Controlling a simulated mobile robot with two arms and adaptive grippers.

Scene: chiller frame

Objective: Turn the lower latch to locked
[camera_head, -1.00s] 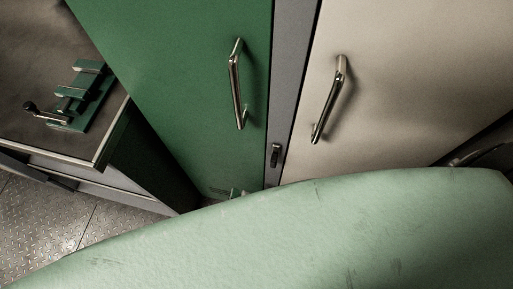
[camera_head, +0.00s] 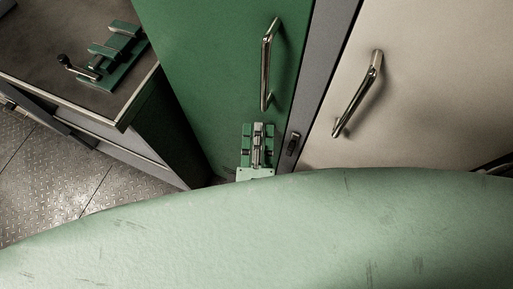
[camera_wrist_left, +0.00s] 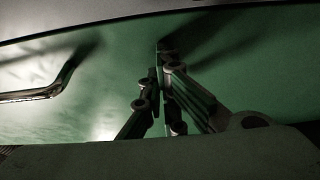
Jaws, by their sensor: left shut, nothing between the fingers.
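A small dark latch (camera_head: 293,143) sits on the grey post between the green door and the cream door in the head view. I cannot tell whether it is the lower latch, and its setting is too small to read. My left gripper (camera_head: 258,128), green with metal fingers, is in front of the low part of the green door, left of the latch and apart from it in the picture. Its fingers are shut and empty. In the left wrist view, the dark fingers (camera_wrist_left: 164,52) point at a green surface. The latch does not show there. My right gripper is out of view.
The green door (camera_head: 205,60) has a metal bar handle (camera_head: 268,65); the cream door (camera_head: 435,80) has another (camera_head: 358,95). A bench (camera_head: 60,40) with a green clamp-like device (camera_head: 112,55) stands at left. My pale green body covers the lower view.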

